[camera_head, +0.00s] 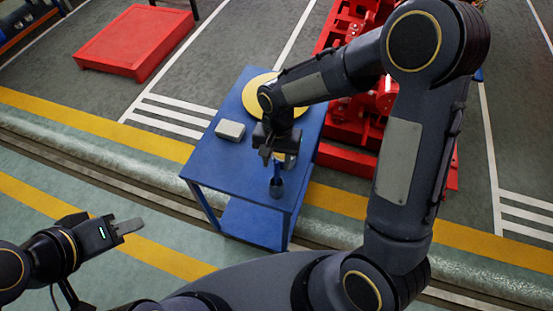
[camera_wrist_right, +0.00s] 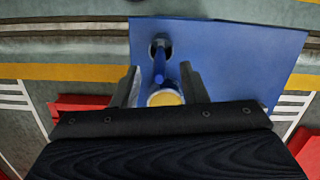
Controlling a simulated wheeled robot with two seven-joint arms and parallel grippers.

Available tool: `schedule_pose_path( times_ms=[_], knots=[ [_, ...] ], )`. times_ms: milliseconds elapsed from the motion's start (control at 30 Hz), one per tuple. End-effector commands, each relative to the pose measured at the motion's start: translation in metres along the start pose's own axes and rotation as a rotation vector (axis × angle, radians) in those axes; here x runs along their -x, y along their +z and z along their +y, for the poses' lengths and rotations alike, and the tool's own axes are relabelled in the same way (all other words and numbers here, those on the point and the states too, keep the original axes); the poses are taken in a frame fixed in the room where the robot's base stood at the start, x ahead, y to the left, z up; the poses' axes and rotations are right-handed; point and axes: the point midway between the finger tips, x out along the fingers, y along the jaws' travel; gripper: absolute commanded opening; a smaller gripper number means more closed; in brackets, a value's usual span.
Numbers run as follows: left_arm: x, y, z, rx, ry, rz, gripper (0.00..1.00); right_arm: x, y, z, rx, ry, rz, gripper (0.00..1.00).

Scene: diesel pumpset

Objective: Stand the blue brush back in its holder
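The blue brush (camera_wrist_right: 159,66) shows in the right wrist view as an upright blue shape at the dark round holder (camera_wrist_right: 166,47). Its lower end appears to be inside the holder; how deep I cannot tell. In the head view the brush (camera_head: 278,170) rises from the holder (camera_head: 276,189) near the blue table's front edge. My right gripper (camera_wrist_right: 160,88) is open, its two fingers apart, above the table just behind the holder. The brush is not clasped. My left gripper (camera_head: 130,227) is away from the table at lower left; its finger gap is not clear.
The blue table (camera_head: 212,168) carries a pale box (camera_head: 230,130), a yellow disc (camera_head: 254,92) and a yellow-topped round container (camera_wrist_right: 165,98), seen between my right fingers. Red machinery (camera_head: 345,160) stands right behind the table. A red platform (camera_head: 135,40) lies at back left.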

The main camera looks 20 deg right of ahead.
Motion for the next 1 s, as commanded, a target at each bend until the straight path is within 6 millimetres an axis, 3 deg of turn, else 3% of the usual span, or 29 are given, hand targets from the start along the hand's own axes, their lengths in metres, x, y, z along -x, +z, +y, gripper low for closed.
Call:
schedule_pose_path(
  times_ms=[700, 1000],
  knots=[
    [0.029, -0.014, 0.013, 0.000, 0.000, 0.000, 0.36, 0.045, 0.006, 0.000, 0.001, 0.000, 0.000, 0.40],
    [0.029, -0.015, 0.013, 0.000, 0.000, 0.000, 0.36, 0.047, 0.006, 0.000, 0.001, 0.000, 0.000, 0.40]
  ],
)
